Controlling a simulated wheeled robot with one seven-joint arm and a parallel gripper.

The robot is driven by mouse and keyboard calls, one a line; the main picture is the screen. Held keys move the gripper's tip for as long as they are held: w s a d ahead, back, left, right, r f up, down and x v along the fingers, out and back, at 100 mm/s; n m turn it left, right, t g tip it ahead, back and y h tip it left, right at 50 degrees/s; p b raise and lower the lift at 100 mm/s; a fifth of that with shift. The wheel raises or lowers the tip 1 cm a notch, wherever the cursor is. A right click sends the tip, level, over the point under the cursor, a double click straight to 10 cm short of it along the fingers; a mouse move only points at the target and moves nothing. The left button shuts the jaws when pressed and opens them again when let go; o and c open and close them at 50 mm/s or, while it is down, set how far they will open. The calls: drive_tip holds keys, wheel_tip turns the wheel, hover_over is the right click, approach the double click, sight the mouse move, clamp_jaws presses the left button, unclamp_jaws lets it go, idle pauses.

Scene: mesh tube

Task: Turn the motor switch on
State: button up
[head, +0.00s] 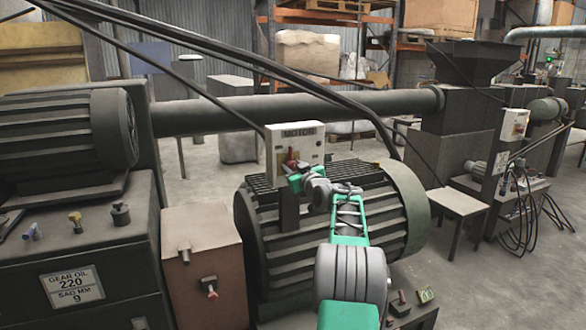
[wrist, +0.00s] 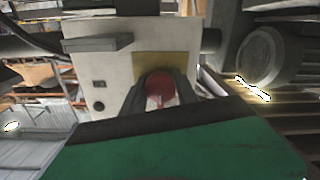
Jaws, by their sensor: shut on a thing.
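The motor switch box (head: 300,143) is a pale panel labelled MOTOR, standing above the large ribbed motor (head: 290,235) in the head view. In the wrist view the box (wrist: 110,70) fills the upper middle, with a yellow plate (wrist: 160,60) and a red switch knob (wrist: 160,88) on it. My gripper (head: 296,168) reaches the front of the box. In the wrist view its dark fingers (wrist: 160,98) are shut around the red knob, one on each side. The fingers hide part of the knob, and I cannot tell its exact setting.
A brown cabinet (head: 203,265) with a small red-handled valve stands left of the motor. A gear oil unit (head: 85,260) is farther left. Black cables (head: 300,75) and a thick pipe (head: 290,110) run behind the box. A small table (head: 452,204) stands on open floor to the right.

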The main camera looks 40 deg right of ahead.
clamp_jaws()
drive_tip(key=shift+m, duration=0.4)
drive_tip(key=m, duration=0.2)
drive_tip(key=shift+m+p, duration=0.3)
drive_tip(key=shift+m, duration=0.1)
drive_tip(key=m+p, duration=0.1)
drive_tip(key=m, duration=0.2)
drive_tip(key=shift+r+m, duration=0.1)
drive_tip(key=shift+m, duration=0.3)
drive_tip(key=m+p, duration=0.2)
drive_tip(key=m, duration=0.3)
drive_tip(key=shift+r, duration=0.1)
drive_tip(key=m+p, duration=0.2)
drive_tip(key=m, duration=0.3)
drive_tip(key=shift+m, duration=0.3)
